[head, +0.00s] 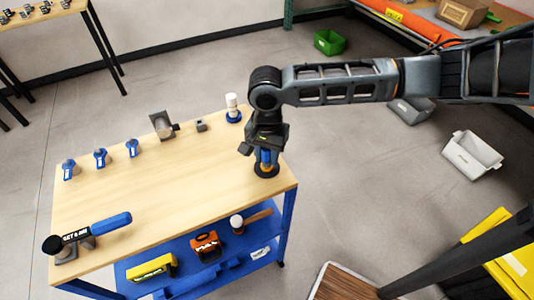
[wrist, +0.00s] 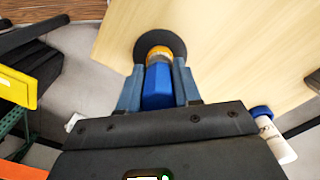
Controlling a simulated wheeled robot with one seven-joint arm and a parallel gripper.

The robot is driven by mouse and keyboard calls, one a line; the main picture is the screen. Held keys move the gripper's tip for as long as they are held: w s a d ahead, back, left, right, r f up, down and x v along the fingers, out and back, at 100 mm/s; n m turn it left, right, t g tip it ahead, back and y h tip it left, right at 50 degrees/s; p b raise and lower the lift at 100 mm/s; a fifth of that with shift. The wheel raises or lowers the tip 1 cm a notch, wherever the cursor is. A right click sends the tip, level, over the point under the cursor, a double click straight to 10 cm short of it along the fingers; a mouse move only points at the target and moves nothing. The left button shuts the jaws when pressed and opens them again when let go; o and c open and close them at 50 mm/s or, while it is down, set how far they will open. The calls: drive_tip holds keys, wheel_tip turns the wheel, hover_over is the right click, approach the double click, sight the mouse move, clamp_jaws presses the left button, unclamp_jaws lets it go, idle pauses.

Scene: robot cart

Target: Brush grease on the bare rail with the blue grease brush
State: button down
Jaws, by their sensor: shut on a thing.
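My gripper (head: 266,150) is over the right end of the wooden cart top. In the wrist view its two fingers (wrist: 158,92) are closed on the sides of a blue handle, which I take for the blue grease brush (wrist: 157,84). A gold-orange band (wrist: 159,53) shows at the handle's far end, above a round black base (wrist: 177,43). The base also shows on the cart top in the head view (head: 267,170). The brush looks upright over the base; its bristles are hidden. I cannot pick out a bare rail for certain in either view.
Several blue-and-grey fittings (head: 100,158) stand along the cart top (head: 175,190). A grey device (head: 163,125), a small grey block (head: 200,125) and a white bottle (head: 232,101) are at the back. A blue-handled tool (head: 108,224) lies front left. Tools lie on the blue lower shelf (head: 222,272).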

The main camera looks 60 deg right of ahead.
drive_tip(key=shift+r, duration=0.1)
drive_tip(key=shift+r, duration=2.9)
